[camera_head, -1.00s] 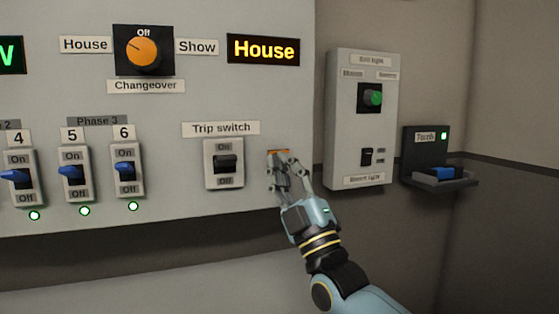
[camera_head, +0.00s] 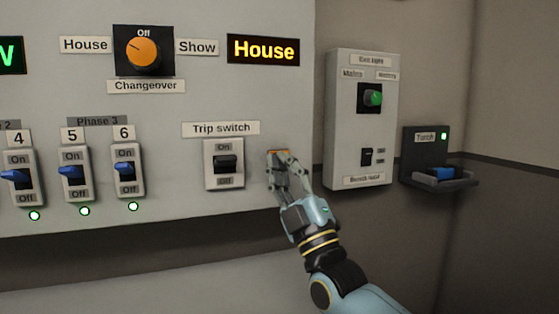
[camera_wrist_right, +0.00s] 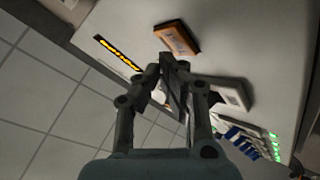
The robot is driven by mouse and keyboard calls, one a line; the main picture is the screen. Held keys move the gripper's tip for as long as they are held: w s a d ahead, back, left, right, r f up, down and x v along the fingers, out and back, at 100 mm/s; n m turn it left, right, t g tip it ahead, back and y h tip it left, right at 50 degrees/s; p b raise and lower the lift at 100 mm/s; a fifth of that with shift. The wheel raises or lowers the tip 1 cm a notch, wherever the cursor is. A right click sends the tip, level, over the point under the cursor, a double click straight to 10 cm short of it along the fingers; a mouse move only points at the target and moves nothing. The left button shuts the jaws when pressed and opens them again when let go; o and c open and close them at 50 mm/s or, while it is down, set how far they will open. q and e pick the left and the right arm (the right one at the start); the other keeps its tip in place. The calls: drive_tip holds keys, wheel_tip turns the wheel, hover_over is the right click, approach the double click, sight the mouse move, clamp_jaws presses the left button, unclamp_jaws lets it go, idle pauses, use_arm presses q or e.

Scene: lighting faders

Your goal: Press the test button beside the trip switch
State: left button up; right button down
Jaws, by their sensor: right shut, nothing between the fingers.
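The trip switch (camera_head: 224,164) is a black rocker in a pale housing, between its On and Off marks, on the grey panel. To its right, an orange piece (camera_head: 278,152) shows just above my right gripper's fingertips; I take it to be the test button. The right gripper (camera_head: 277,163) is shut and empty, in front of this piece and covering its lower part. In the right wrist view the orange piece (camera_wrist_right: 177,38) has lettering too blurred to read, beyond the fingertips (camera_wrist_right: 172,72). I cannot tell whether they touch it. My left gripper is not in view.
An orange changeover knob (camera_head: 144,53) and a lit House display (camera_head: 263,49) are above. Blue switches (camera_head: 72,171) line the left. Right of the gripper are a grey box (camera_head: 346,120) with a green knob and a torch holder (camera_head: 425,150) on the side wall.

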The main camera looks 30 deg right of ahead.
drive_tip(key=shift+w, duration=0.25)
drive_tip(key=shift+w+d, duration=0.15)
drive_tip(key=shift+w, duration=0.15)
idle(0.5)
idle(0.4)
drive_tip(key=shift+s+a+p, duration=0.2)
drive_tip(key=shift+s+p, duration=0.2)
drive_tip(key=shift+s, duration=0.35)
drive_tip(key=s+p, duration=0.1)
drive_tip(key=s, duration=0.1)
drive_tip(key=s+a+p, duration=0.1)
drive_tip(key=s, duration=0.1)
drive_tip(key=shift+s+a+p, duration=0.1)
drive_tip(key=shift+s+p, duration=0.2)
drive_tip(key=shift+s, duration=0.1)
idle(0.5)
